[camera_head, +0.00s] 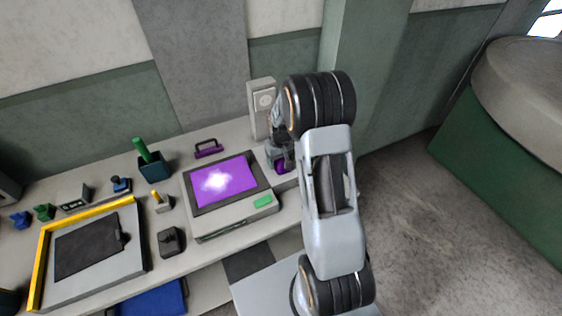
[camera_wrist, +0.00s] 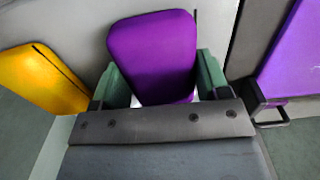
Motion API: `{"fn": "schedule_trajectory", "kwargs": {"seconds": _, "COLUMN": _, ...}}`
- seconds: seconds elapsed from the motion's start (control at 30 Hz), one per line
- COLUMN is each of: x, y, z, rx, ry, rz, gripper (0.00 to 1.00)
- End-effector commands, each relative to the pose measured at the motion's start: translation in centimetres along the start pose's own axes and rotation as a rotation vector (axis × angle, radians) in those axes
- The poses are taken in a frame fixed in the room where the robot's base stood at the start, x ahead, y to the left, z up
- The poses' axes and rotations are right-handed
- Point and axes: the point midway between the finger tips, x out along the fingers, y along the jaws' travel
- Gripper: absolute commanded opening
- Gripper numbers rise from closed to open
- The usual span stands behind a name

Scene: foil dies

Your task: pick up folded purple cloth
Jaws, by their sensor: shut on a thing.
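The folded purple cloth (camera_wrist: 152,50) is a flat pad with rounded corners. In the wrist view it sits between the two green fingertips of my gripper (camera_wrist: 162,82), which is shut on it. In the head view my gripper (camera_head: 279,155) is over the right end of the bench, mostly behind my wrist, and only a small purple patch of the cloth (camera_head: 281,166) shows. I cannot tell whether the cloth still touches the surface under it.
A yellow folded cloth (camera_wrist: 42,82) lies left of the purple one in the wrist view. A device with a glowing purple plate (camera_head: 222,182) stands just left of my gripper. A tall grey box (camera_head: 262,105) stands behind. A yellow-edged tray (camera_head: 125,270) is farther left.

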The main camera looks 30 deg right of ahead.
Motion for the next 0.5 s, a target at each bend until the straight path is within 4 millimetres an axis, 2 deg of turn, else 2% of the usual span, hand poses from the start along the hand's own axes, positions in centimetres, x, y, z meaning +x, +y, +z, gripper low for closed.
{"fn": "schedule_trajectory", "kwargs": {"seconds": 0.1, "x": -0.02, "y": 0.0, "z": -0.01, "rx": 0.0, "ry": 0.0, "rz": 0.0, "gripper": 0.45}}
{"fn": "schedule_trajectory", "kwargs": {"seconds": 0.37, "x": -0.15, "y": 0.01, "z": -0.03, "rx": 0.0, "ry": 0.001, "rz": 0.0, "gripper": 0.45}}
{"fn": "schedule_trajectory", "kwargs": {"seconds": 0.5, "x": -0.91, "y": 0.02, "z": -0.06, "rx": 0.0, "ry": 0.001, "rz": 0.0, "gripper": 0.45}}
